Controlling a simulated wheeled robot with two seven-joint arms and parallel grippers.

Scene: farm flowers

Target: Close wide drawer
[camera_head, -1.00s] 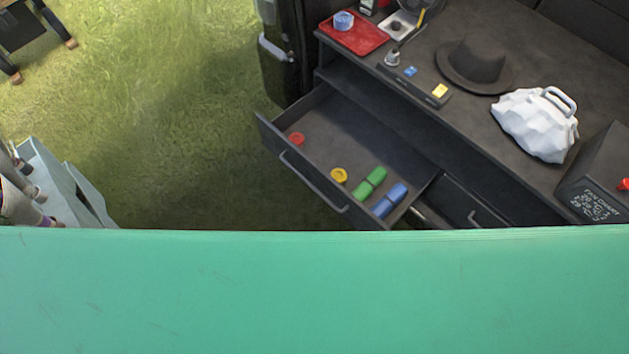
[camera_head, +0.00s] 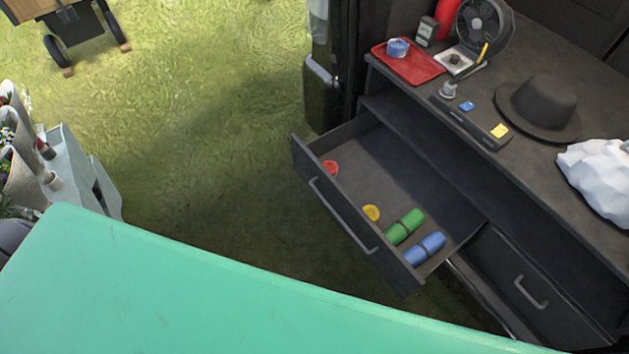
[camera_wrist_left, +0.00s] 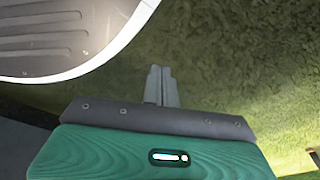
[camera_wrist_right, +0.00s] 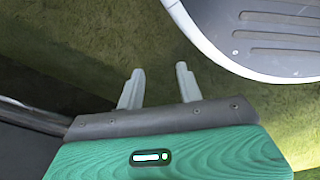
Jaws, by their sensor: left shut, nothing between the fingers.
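The wide drawer (camera_head: 338,212) of the dark cabinet is pulled out in the head view, with a long bar handle on its front. Inside lie a red ring, a yellow ring, and green and blue rolls. My left gripper (camera_wrist_left: 161,72) shows only in the left wrist view, over grass, with its fingers together and nothing between them. My right gripper (camera_wrist_right: 158,70) shows only in the right wrist view, with its fingers apart and empty over grass. Neither gripper is seen near the drawer.
A narrower drawer (camera_head: 530,290) with a handle is right of the wide one. The cabinet top carries a red tray (camera_head: 408,66), a fan (camera_head: 484,32), a black hat (camera_head: 540,104) and a white lumpy object (camera_head: 598,180). Grass is open left of the drawer. A pale stand (camera_head: 75,165) is at left.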

